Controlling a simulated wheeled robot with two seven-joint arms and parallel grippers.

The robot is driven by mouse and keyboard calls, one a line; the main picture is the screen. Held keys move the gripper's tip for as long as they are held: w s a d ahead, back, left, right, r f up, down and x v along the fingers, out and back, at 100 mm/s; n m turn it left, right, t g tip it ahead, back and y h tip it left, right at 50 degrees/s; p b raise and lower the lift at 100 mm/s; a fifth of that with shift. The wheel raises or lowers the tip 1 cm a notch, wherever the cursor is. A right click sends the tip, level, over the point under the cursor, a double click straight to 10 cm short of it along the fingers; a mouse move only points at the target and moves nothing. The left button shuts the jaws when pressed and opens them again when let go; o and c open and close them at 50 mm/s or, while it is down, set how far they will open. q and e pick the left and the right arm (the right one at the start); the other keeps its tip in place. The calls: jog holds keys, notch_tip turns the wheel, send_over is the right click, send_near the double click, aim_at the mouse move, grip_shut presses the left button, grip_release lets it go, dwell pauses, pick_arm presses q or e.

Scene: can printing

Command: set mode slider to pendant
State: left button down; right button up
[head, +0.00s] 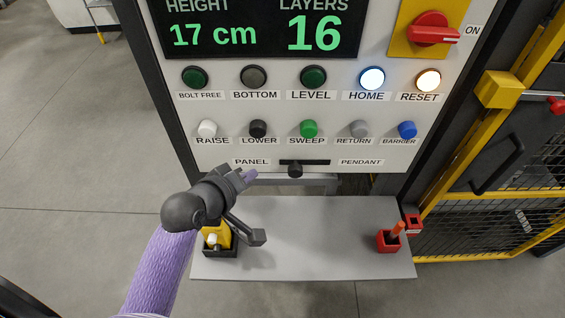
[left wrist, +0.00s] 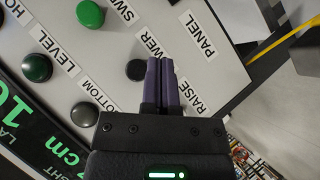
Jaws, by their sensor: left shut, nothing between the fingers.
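The mode slider is a black knob (head: 295,170) in a short dark horizontal slot at the bottom of the control panel, between the PANEL label (head: 251,162) on its left and the PENDANT label (head: 361,162) on its right. The knob sits left of the slot's middle, on the PANEL side. My left gripper (head: 252,175) is shut and empty, just below the PANEL label and left of the knob, apart from it. In the left wrist view its purple fingers (left wrist: 162,82) are together; the PANEL label (left wrist: 196,36) shows beyond them, and the slider knob is not seen. My right gripper is not in view.
Rows of push buttons, including SWEEP (head: 308,128) and BARRIER (head: 407,129), lie above the slider. A red rotary switch (head: 432,30) is at upper right. A grey shelf (head: 310,235) below holds a red holder (head: 388,241) and a yellow device (head: 221,236).

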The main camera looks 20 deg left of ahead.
pick_arm(q)
jog(key=b, duration=0.2)
send_near(295, 168)
jog(key=w+a, duration=0.3)
jog(key=w, duration=0.1)
jog(key=w+d+f, duration=0.1)
jog(key=f, duration=0.1)
jog(key=w+d+f, duration=0.1)
jog(key=d, duration=0.1)
jog(key=shift+w+f, duration=0.1)
jog(key=shift+f, duration=0.25)
